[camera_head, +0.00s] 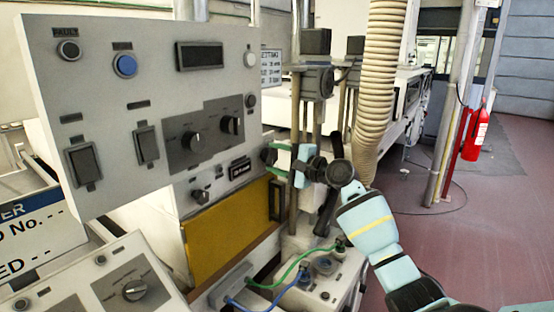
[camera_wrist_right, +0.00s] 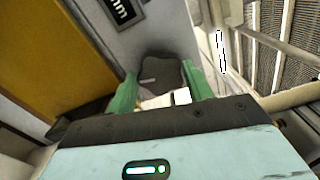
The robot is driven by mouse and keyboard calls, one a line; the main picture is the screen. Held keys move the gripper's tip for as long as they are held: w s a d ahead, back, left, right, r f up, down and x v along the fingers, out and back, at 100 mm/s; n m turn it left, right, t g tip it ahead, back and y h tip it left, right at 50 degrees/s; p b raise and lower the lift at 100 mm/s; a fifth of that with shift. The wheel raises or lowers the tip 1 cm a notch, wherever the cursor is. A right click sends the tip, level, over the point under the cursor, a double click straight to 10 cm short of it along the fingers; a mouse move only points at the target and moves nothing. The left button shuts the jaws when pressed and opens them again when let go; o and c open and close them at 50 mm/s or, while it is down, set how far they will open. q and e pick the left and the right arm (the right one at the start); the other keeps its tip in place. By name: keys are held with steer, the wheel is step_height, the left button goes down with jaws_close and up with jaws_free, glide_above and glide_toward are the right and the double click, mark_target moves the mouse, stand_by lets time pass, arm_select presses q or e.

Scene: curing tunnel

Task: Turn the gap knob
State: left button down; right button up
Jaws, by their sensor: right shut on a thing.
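The gap knob (camera_head: 269,155) is a dark round knob on the right part of the pale machine front, beside a small dark display (camera_head: 240,168). My right gripper (camera_head: 281,158), with green fingers, comes in from the right and is shut on this knob. In the right wrist view the dark knob (camera_wrist_right: 161,70) sits between the two green fingers of the gripper (camera_wrist_right: 160,90). The label plate ending in "mm" (camera_wrist_right: 124,10) is just above it in that view. I cannot read the knob's pointer. My left gripper is not in view.
A large grey control panel (camera_head: 120,120) with knobs, switches and a blue button stands left of the arm. A yellow panel (camera_head: 228,230) lies below the knob. A ribbed hose (camera_head: 380,80) and metal posts stand near my right arm. Red floor (camera_head: 470,220) is open at right.

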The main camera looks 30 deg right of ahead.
steer(key=shift+r, duration=0.1)
stand_by(0.4)
steer(key=o, duration=1)
steer(key=shift+s+d, duration=0.3)
steer(key=shift+s, duration=0.25)
steer(key=v, duration=0.6)
steer(key=shift+s+d, duration=0.1)
steer(key=shift+s, duration=0.15)
